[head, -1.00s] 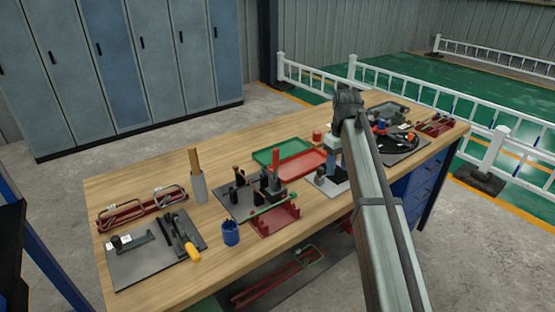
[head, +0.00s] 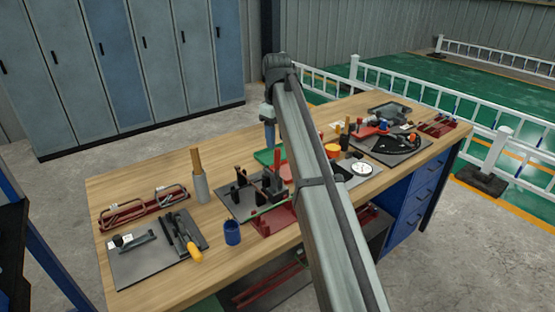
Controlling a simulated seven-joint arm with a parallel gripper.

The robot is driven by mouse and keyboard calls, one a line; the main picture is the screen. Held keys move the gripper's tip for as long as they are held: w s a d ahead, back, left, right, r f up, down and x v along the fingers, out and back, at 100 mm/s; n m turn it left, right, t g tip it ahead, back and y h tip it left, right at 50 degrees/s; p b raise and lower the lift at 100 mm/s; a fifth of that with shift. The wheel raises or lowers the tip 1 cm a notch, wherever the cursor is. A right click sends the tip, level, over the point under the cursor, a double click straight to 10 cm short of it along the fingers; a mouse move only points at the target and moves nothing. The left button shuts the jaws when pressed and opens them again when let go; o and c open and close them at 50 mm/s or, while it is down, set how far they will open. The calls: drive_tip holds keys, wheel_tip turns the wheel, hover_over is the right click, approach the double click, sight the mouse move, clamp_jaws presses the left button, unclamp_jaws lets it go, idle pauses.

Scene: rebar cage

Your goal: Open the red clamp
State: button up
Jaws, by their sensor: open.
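Several small upright clamps stand on a dark plate (head: 232,207) at the middle of the workbench. One with dark red on it (head: 268,182) stands at the plate's right side and may be the red clamp; it is small and partly dark, so I cannot be sure.
A blue cup (head: 232,233) and a red rack (head: 268,223) stand in front of the clamps. A tool board (head: 140,268) lies front left. My arm hides part of the bench to the right.

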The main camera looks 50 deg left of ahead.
sight(278, 159)
wheel_tip(278, 159, down, 8)
drive_tip(key=shift+f, duration=0.15)
idle(0.3)
drive_tip(key=shift+c, duration=0.4)
clamp_jaws()
